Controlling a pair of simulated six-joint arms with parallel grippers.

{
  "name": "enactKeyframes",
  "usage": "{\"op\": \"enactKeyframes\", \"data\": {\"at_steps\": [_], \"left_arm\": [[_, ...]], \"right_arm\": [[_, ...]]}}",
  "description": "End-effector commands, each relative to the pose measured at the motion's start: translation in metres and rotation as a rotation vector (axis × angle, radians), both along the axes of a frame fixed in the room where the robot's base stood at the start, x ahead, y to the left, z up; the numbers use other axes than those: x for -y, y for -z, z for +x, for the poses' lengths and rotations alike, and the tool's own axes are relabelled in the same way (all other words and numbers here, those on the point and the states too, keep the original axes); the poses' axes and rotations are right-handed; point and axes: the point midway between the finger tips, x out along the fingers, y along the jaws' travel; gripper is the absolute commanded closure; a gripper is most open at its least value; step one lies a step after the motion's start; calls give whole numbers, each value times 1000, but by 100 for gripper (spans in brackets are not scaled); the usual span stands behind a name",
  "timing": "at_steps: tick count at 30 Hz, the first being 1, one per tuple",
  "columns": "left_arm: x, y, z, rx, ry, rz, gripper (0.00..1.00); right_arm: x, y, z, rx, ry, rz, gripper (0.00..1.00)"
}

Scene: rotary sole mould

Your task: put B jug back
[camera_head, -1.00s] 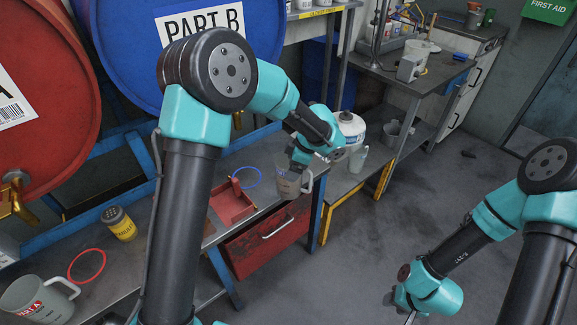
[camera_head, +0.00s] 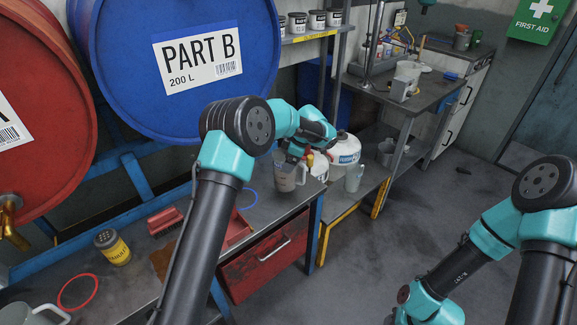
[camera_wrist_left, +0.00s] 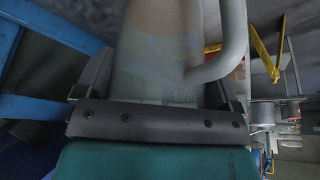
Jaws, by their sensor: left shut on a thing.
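The B jug (camera_head: 285,180) is a grey translucent jug with a handle on its right side. My left gripper (camera_head: 294,158) is shut on it and holds it upright near the back right of the bench; I cannot tell whether its base touches the bench top. In the left wrist view the jug (camera_wrist_left: 165,50) fills the space between the fingers of the left gripper (camera_wrist_left: 160,95). A blue ring (camera_head: 247,199) lies on the bench just left of the jug. My right arm is at the lower right, and its gripper is cut off by the frame's lower edge.
A red tray (camera_head: 237,230) lies on the bench in front of the blue ring. A red ring (camera_head: 78,291), a yellow tin (camera_head: 112,247) and another grey jug (camera_head: 30,316) stand further left. The blue PART B drum (camera_head: 180,110) hangs above. A white container (camera_head: 345,150) stands at the right.

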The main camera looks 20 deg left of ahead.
Motion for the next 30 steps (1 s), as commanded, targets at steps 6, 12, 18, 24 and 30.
{"op": "enactKeyframes", "data": {"at_steps": [6, 12, 18, 24, 30], "left_arm": [[-1, -1, 5, 2, 0, 0, 72], [-2, 0, 5, 1, -1, 0, 72], [-4, 14, 10, -2, -1, 1, 72], [-4, 35, 11, 0, 0, 0, 72], [-3, 35, 11, 1, -1, 0, 72]], "right_arm": [[0, 0, 0, 0, 0, 0, 58], [0, 0, 0, 0, 0, 0, 58], [0, 0, 0, 0, 0, 0, 58], [0, 0, 0, 0, 0, 0, 58], [0, 0, 0, 0, 0, 0, 58]]}}
